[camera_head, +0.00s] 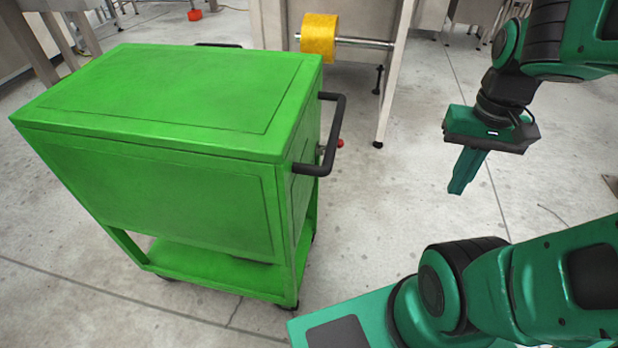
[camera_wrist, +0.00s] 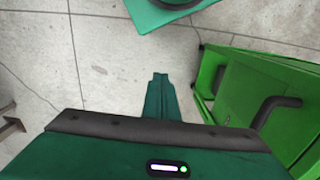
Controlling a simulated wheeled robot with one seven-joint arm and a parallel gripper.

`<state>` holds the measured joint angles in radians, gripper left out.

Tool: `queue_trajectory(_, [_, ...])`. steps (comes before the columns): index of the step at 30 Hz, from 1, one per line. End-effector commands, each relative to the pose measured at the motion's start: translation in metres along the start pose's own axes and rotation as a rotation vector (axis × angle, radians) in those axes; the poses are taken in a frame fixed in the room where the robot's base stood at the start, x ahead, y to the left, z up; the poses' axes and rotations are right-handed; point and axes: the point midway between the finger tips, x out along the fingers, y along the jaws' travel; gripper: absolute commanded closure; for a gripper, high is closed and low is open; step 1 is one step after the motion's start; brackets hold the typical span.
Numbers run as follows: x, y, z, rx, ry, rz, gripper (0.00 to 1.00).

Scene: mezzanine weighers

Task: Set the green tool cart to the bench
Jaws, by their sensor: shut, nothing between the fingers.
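The green tool cart (camera_head: 160,95) stands on the floor at the left of the head view, with a flat top, a lower shelf and casters. A black handle (camera_head: 333,135) sticks out from its right end. The cart also shows at the right edge of the wrist view (camera_wrist: 240,85), with its handle (camera_wrist: 275,108). My gripper (camera_head: 456,190) is to the right of the cart, apart from the handle, pointing down. Its fingers are together and empty, as the wrist view also shows (camera_wrist: 160,78).
A bench frame (camera_head: 392,80) with a yellow roll (camera_head: 319,38) on a metal bar stands behind the cart. A small red knob (camera_head: 340,143) shows by the handle. A red object (camera_head: 194,15) lies at the back. The concrete floor between the cart and my gripper is clear.

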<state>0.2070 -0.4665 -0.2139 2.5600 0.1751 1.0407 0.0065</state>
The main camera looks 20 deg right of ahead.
Motion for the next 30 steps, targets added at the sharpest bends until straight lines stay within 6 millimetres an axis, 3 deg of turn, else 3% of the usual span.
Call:
queue_trajectory(6, [0.000,0.000,0.000,0.000,0.000,0.000,1.00])
queue_trajectory(11, [-0.010,0.000,0.001,0.001,0.019,-0.007,0.62])
queue_trajectory(14, [-0.021,-0.016,-0.025,0.002,0.030,-0.008,0.62])
queue_trajectory(17, [-0.035,-0.048,-0.061,-0.001,0.044,-0.019,0.62])
queue_trajectory(24, [-0.057,-0.150,-0.141,-0.018,0.050,-0.095,0.62])
queue_trajectory(30, [-0.063,-0.217,-0.176,-0.031,0.028,-0.167,0.62])
